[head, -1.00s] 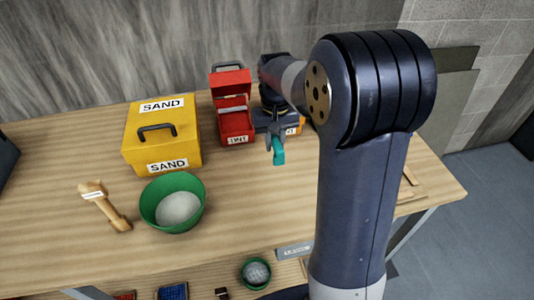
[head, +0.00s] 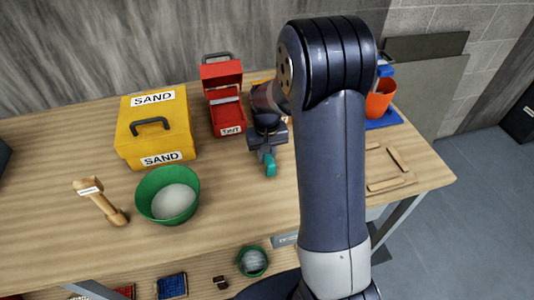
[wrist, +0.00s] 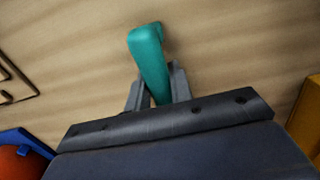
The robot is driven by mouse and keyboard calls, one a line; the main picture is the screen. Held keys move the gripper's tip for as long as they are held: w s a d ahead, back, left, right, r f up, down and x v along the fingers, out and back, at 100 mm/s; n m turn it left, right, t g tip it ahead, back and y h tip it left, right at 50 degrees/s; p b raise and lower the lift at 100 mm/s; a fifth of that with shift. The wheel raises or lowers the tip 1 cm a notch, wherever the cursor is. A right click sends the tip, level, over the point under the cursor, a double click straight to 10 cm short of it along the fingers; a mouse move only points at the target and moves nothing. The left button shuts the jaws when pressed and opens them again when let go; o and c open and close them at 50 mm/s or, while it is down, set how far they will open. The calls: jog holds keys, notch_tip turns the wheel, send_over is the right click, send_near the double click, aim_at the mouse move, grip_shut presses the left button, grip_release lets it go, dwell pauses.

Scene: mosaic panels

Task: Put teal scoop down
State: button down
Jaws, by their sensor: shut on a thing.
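The teal scoop (wrist: 149,60) is held in my gripper (wrist: 157,88), which is shut on it in the wrist view. Its teal end points away from the jaws over bare wood, and the rest is hidden by the fingers. In the head view the teal scoop (head: 270,165) hangs below my gripper (head: 265,150), just right of the red box. I cannot tell whether the scoop touches the tabletop (head: 240,215).
An orange cup (head: 380,97) on a blue base and a wooden frame (head: 388,183) are right. Bare wood lies in front of my gripper.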

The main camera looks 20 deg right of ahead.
jog(key=shift+f, duration=0.1)
jog(key=c, duration=1.7)
grip_release()
jog(key=shift+f, duration=0.1)
jog(key=o, duration=0.4)
jog(key=shift+o, duration=0.2)
notch_tip(320, 180, up, 12)
jog(key=b, duration=0.1)
jog(key=shift+w+r, duration=0.15)
jog(key=shift+r, duration=0.1)
